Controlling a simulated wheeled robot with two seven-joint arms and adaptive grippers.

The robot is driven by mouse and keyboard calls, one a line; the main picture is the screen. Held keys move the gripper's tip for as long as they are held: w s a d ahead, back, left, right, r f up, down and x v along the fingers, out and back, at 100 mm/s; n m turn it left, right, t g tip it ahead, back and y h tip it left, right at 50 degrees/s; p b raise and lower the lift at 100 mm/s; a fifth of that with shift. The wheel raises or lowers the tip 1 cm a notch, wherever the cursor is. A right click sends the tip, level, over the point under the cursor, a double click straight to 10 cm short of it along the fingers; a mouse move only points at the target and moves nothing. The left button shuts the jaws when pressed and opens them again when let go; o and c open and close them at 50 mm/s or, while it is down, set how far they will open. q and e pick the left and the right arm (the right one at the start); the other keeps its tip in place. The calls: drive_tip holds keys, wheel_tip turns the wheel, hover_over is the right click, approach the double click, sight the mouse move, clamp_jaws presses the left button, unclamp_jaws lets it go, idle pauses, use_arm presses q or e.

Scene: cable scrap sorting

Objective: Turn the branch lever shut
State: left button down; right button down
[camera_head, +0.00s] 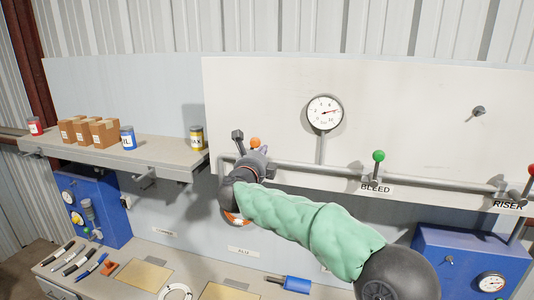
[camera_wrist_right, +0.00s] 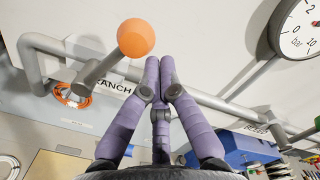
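The branch lever has an orange ball knob (camera_head: 255,142), seen just above my right gripper (camera_head: 260,155) in the head view. In the right wrist view the orange knob (camera_wrist_right: 136,38) is large, and its grey handle (camera_wrist_right: 98,70) slants down left to the pipe. The label there (camera_wrist_right: 113,86) reads "RANCH", its first letter covered. My right gripper (camera_wrist_right: 160,66) has purple fingers with the front tips drawn together and nothing between them. The tips lie to the right of the knob, apart from it in the picture; the depth gap is unclear. My left gripper is not in view.
A grey pipe (camera_head: 310,169) runs along the white panel. A green-knobbed BLEED lever (camera_head: 378,156) and a red-knobbed RISER lever (camera_head: 531,170) stand to the right. A pressure gauge (camera_head: 324,112) is above. A shelf (camera_head: 110,152) with boxes and cans is at left.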

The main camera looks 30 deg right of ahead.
sight(251, 141)
drive_tip(key=shift+w+a+r+n+p, duration=0.5)
drive_tip(key=shift+w+a+r+n, duration=0.25)
drive_tip(key=shift+n, duration=0.35)
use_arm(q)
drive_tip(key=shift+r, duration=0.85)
use_arm(e)
drive_tip(key=shift+w+a+r, duration=0.45)
drive_tip(key=shift+w, duration=0.2)
